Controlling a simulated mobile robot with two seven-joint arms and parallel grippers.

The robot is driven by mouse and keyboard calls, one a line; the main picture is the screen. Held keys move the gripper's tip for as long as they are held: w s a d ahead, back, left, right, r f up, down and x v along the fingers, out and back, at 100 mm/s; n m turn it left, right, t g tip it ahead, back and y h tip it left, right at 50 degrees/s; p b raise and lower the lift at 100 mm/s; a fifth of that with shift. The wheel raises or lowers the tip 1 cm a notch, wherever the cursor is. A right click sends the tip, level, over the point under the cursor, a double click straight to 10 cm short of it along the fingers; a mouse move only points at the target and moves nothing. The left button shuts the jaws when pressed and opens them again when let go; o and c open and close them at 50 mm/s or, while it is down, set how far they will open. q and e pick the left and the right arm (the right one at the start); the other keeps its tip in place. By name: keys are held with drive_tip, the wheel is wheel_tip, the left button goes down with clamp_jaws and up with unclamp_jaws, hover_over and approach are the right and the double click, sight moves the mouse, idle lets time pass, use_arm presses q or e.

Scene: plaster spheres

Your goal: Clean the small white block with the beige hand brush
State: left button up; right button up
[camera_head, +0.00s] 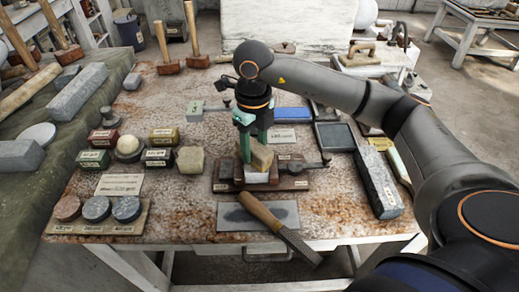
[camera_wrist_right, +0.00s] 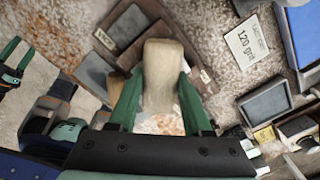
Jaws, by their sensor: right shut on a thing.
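My right gripper (camera_head: 254,157) has green fingers and reaches down over the middle of the bench. It is shut on the beige hand brush (camera_head: 262,159), which also shows between the fingers in the wrist view (camera_wrist_right: 163,75). Directly below the brush, a small white block (camera_head: 257,177) appears on the dark wooden base (camera_head: 228,187). The gripper and brush partly hide the block, and I cannot tell whether the brush touches it.
A wooden-handled file (camera_head: 282,230) lies across a shiny plate (camera_head: 230,216) in front of the base. A metal clamp (camera_head: 312,166) is right of the block. A beige stone (camera_head: 190,160) and labelled tins (camera_head: 93,159) stand left. A long grey stone (camera_head: 378,183) lies right.

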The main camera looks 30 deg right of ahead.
drive_tip(key=shift+s, duration=0.1)
drive_tip(key=shift+s+d+r+p, duration=0.15)
drive_tip(key=shift+s+r+p, duration=0.25)
drive_tip(key=shift+s+r, duration=0.1)
drive_tip(key=shift+s+d+r, duration=0.1)
drive_tip(key=shift+s+r, duration=0.1)
drive_tip(key=shift+s, duration=0.3)
drive_tip(key=shift+r+p, duration=1)
drive_tip(key=shift+r, duration=0.25)
wheel_tip(320, 180, up, 4)
drive_tip(key=p, duration=0.3)
drive_tip(key=shift+r, duration=0.1)
